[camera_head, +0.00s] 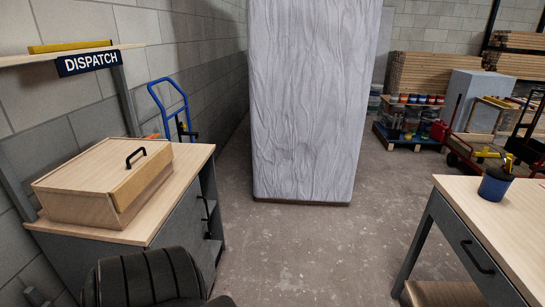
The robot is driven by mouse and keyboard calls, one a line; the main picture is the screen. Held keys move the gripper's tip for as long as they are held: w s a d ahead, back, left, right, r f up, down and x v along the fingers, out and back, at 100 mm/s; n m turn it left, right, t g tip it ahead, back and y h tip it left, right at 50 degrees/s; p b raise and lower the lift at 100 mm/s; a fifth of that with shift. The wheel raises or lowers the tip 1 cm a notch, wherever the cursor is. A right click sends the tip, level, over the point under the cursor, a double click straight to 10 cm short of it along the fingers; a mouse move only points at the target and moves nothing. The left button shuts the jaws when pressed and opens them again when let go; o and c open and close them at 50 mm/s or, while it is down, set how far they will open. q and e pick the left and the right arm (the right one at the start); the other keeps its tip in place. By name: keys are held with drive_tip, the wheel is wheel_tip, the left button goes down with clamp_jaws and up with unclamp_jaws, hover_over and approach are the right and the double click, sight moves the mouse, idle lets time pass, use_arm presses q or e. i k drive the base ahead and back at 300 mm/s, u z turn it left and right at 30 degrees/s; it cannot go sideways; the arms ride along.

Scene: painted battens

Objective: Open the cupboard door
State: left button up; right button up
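A dark grey cupboard (181,222) with a pale wooden top stands at the left. Its front faces right and is seen at a steep slant. A black handle (205,207) shows on that front, with another dark fitting lower down. The door looks shut, but the slant makes this hard to tell. The lower front is partly hidden behind a black padded chair (145,280). Neither of my grippers is in view.
A wooden box (95,185) with a black handle sits on the cupboard top. A tall wrapped block (310,100) stands ahead. A desk (490,215) with a drawer and a blue cup (495,184) is at right. The concrete floor (300,250) between is clear.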

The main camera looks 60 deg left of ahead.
sight(186, 226)
drive_tip(key=u, duration=1.25)
drive_tip(key=i, duration=4.15)
drive_tip(key=u, duration=3.05)
